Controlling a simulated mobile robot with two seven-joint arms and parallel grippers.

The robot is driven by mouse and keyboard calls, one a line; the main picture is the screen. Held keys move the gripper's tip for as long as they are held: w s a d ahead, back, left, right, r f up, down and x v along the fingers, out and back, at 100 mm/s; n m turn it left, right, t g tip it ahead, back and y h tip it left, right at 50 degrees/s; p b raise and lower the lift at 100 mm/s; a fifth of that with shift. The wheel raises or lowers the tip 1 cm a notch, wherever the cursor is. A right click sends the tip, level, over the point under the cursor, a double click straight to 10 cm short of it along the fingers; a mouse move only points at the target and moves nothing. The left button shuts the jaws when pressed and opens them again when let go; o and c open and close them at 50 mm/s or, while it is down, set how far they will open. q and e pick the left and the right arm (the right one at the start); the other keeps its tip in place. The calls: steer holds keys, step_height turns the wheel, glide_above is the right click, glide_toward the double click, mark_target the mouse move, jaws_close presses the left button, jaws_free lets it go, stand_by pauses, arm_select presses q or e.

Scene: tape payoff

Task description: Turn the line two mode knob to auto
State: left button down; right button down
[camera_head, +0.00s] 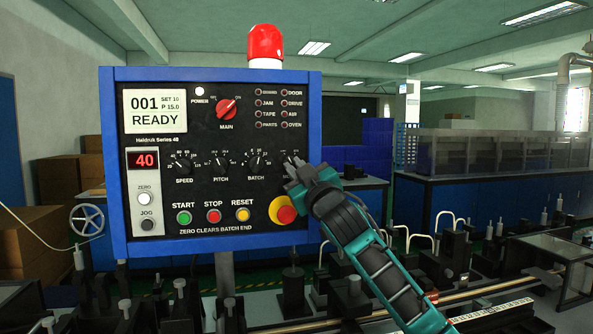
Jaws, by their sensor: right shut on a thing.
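A blue-framed control panel (190,222) with a black face stands in front of me. Its lower row has the SPEED knob (183,163), PITCH knob (220,161) and BATCH knob (256,160). My right gripper (291,172) comes in from the lower right and is shut on this fourth knob. My left gripper is not in view.
Just below my right gripper is a red emergency button (284,213) on yellow. A red MAIN switch (227,109) and START, STOP and RESET buttons (213,216) are also on the panel. A red beacon (265,43) tops it. Machine parts (440,265) crowd the bench below.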

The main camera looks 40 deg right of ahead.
steer(key=shift+s+d+r+n, duration=0.15)
steer(key=shift+r+n, duration=0.15)
steer(key=shift+r, duration=0.15)
steer(key=c, duration=1.3)
jaws_free()
steer(key=shift+f, duration=0.1)
steer(key=shift+o, duration=0.9)
steer(key=shift+f, duration=0.1)
steer(key=shift+w+f, duration=0.15)
steer(key=shift+w, duration=0.1)
steer(key=b+v, duration=0.3)
steer(key=v, duration=1)
